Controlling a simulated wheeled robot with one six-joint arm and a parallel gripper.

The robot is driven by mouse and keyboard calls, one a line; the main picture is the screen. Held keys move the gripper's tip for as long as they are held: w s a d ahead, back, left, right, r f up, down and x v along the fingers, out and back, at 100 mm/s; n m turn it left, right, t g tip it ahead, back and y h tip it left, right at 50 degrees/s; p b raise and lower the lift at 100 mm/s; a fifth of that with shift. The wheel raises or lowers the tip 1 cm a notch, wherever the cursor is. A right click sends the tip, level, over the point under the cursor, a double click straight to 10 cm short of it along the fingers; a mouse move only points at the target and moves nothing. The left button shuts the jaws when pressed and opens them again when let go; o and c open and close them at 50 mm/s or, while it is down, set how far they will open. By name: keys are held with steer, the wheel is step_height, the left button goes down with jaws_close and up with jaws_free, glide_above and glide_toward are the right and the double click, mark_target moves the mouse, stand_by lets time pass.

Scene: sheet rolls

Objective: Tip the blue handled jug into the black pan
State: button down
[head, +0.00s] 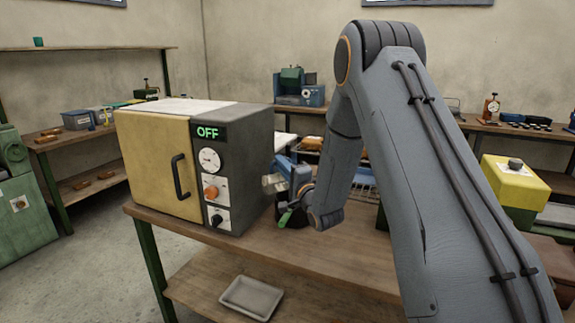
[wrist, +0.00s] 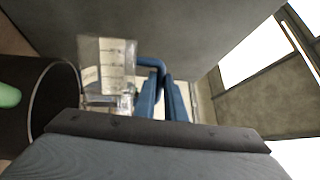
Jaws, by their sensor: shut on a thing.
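The jug (wrist: 107,62) is clear with markings on its wall and has a blue handle (wrist: 150,63). My gripper (wrist: 162,100) is shut on this handle. In the head view the jug (head: 273,183) is held tilted far over, close to its side, left of my gripper (head: 296,180). The black pan (head: 293,217) is on the bench below, partly hidden by my arm. It also shows at the left of the wrist view (wrist: 52,98), with a green piece (wrist: 8,96) beside it. I cannot tell whether liquid is leaving the jug.
A yellow-fronted oven (head: 162,160) reading OFF stands on the bench (head: 250,250) close left of the jug. A wire rack (head: 360,180) is behind my arm. A grey tray (head: 252,298) lies on the lower shelf. The front strip of the bench is clear.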

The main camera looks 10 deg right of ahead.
mark_target(268, 180)
steer(key=a+n, duration=0.2)
steer(key=n, duration=0.1)
steer(key=a+n+y, duration=0.1)
steer(key=shift+s+f+n+g+b, duration=0.3)
steer(key=shift+s+f, duration=0.05)
steer(key=shift+s, duration=0.05)
steer(key=n, duration=0.1)
steer(key=a+n, duration=0.1)
steer(key=n, duration=0.1)
steer(key=a+n+y, duration=0.1)
steer(key=shift+s+a+r+n+g, duration=0.2)
steer(key=shift+s+n+g, duration=0.1)
steer(key=shift+s+g, duration=0.1)
steer(key=f+n, duration=0.1)
steer(key=n, duration=0.2)
steer(key=f+n+g+b, duration=0.1)
steer(key=n, duration=0.3)
steer(key=f+n+g+b, duration=0.1)
steer(key=n, duration=0.2)
steer(key=shift+w+d+y, duration=0.15)
steer(key=shift+d+y, duration=0.15)
steer(key=shift+d, duration=0.05)
